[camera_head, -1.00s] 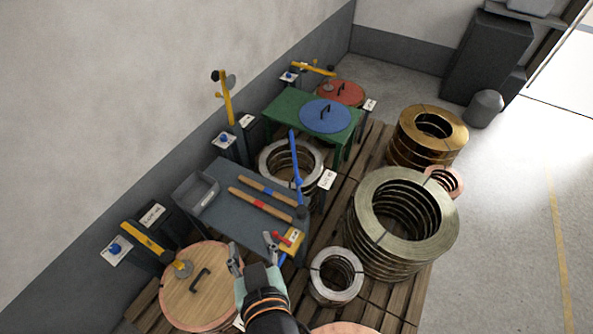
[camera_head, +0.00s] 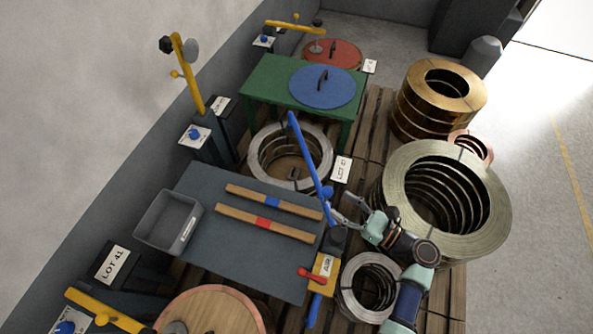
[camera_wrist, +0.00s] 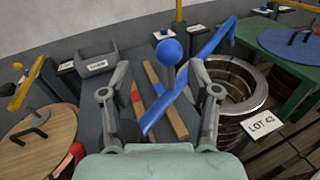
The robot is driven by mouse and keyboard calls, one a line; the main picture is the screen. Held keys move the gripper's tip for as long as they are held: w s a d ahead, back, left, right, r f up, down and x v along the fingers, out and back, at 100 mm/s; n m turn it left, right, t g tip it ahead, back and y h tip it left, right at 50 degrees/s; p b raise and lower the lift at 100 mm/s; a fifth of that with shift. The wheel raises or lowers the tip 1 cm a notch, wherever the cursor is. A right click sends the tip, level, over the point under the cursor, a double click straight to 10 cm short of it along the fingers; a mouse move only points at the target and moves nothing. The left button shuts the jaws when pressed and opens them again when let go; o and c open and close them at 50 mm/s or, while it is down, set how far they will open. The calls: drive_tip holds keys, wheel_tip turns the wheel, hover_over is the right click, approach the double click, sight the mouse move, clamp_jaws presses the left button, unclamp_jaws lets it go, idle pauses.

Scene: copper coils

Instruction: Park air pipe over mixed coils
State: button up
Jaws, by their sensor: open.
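A blue ball knob (camera_head: 328,192) sits on the pipe. My gripper (camera_head: 340,208) is open just right of the pipe, near the knob. In the wrist view, the pipe (camera_wrist: 190,85) and its knob (camera_wrist: 168,50) show between my spread fingers (camera_wrist: 160,95); contact cannot be told. On the right are a large silver coil (camera_head: 400,170), a copper coil (camera_head: 483,146) and a brass coil (camera_head: 407,108). Which coils are the mixed ones is unclear.
A green table (camera_head: 262,85) carries a blue lid (camera_head: 322,88). A small silver coil (camera_head: 347,300) stands under my arm.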

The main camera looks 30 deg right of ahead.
sight(327, 192)
drive_tip(key=shift+m+t, duration=0.4)
drive_tip(key=shift+m, duration=0.4)
drive_tip(key=x, duration=0.4)
drive_tip(key=d+x, duration=0.1)
drive_tip(key=x, duration=0.1)
drive_tip(key=shift+w+f+b, duration=0.3)
drive_tip(key=shift+w+f, duration=0.05)
drive_tip(key=shift+c, duration=0.2)
clamp_jaws()
